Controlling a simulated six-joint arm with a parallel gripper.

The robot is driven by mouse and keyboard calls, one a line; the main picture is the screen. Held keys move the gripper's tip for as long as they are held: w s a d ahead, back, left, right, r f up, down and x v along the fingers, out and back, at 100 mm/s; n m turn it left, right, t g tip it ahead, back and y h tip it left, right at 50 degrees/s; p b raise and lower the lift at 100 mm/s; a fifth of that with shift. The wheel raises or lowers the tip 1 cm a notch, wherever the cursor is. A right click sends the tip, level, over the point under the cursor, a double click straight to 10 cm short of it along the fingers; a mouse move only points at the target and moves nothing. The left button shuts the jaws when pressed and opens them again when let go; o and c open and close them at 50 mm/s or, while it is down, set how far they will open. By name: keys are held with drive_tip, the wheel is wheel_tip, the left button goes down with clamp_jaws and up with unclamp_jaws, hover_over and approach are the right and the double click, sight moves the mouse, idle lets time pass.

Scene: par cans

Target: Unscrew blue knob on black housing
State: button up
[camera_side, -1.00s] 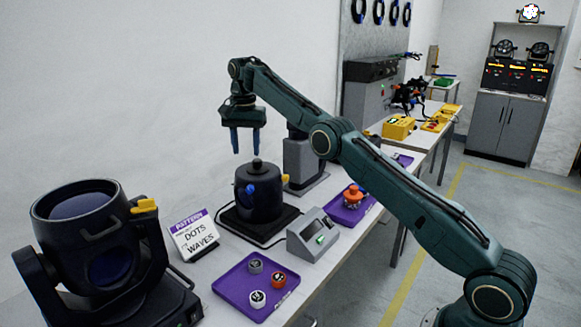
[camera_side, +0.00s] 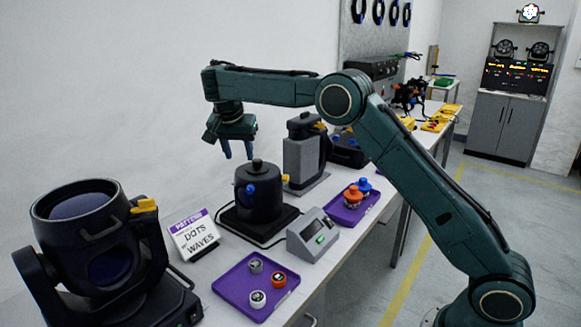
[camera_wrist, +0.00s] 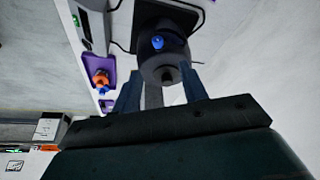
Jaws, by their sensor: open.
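The black housing (camera_side: 262,205) is a squat cylinder with a dark top nub, standing on a black base. Its blue knob (camera_side: 250,189) sits on the side wall facing the camera. In the wrist view, the housing (camera_wrist: 172,62) and blue knob (camera_wrist: 157,42) show beyond my fingers. My gripper (camera_side: 238,156) is open and empty, tilted, above and slightly left of the housing, clear of it. Its blue fingers also show in the wrist view (camera_wrist: 163,88), apart.
A purple tray (camera_side: 226,283) holds grey, orange and white caps. Another purple tray (camera_side: 341,215) holds orange and blue knobs. A grey box with a screen (camera_side: 312,236), a sign (camera_side: 195,236) and a large lamp (camera_side: 85,240) stand nearby.

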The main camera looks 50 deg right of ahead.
sight(249, 187)
drive_tip(key=shift+s, duration=0.15)
drive_tip(key=shift+d+f, duration=0.1)
drive_tip(key=x, duration=1.3)
drive_tip(key=shift+d+f, duration=0.2)
clamp_jaws()
